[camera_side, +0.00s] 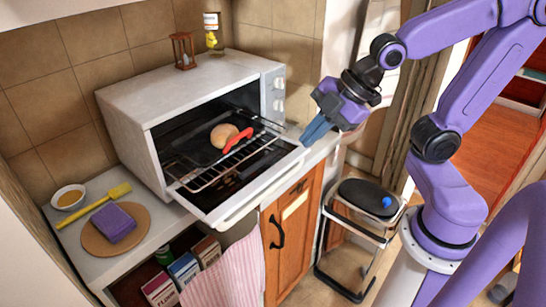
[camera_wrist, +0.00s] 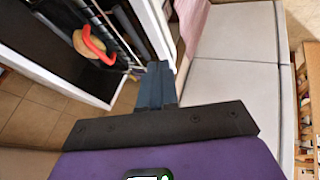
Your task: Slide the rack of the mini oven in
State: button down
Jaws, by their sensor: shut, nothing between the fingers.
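The white mini oven (camera_side: 135,127) stands on the counter with its door (camera_side: 245,190) folded down. Its wire rack (camera_side: 205,178) sticks partly out over the door. A round bread roll (camera_side: 222,135) and a curved red object (camera_side: 238,140) are on a dark tray on the rack. In the wrist view, the rack (camera_wrist: 122,45), roll (camera_wrist: 90,45) and red object (camera_wrist: 95,42) are at upper left. My gripper (camera_side: 314,134) is shut and empty, by the door's right corner. Its fingers (camera_wrist: 156,75) are near the door edge; contact is unclear.
An hourglass (camera_side: 183,50) and a small bottle (camera_side: 212,30) stand on the oven. A purple sponge (camera_side: 113,222) on a round board, a yellow brush (camera_side: 95,205) and a bowl (camera_side: 68,197) are at left. A pink towel (camera_side: 230,270) hangs below.

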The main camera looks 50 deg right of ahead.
aim_at(235, 134)
jog(key=w+a+f, duration=0.3)
jog(key=w+f, duration=0.4)
jog(key=f, duration=0.1)
jog(key=shift+w, duration=0.2)
dwell(0.7)
jog(key=shift+w, duration=0.2)
jog(key=w, duration=1.2)
jog(key=shift+w, duration=0.25)
jog(key=shift+s, duration=0.15)
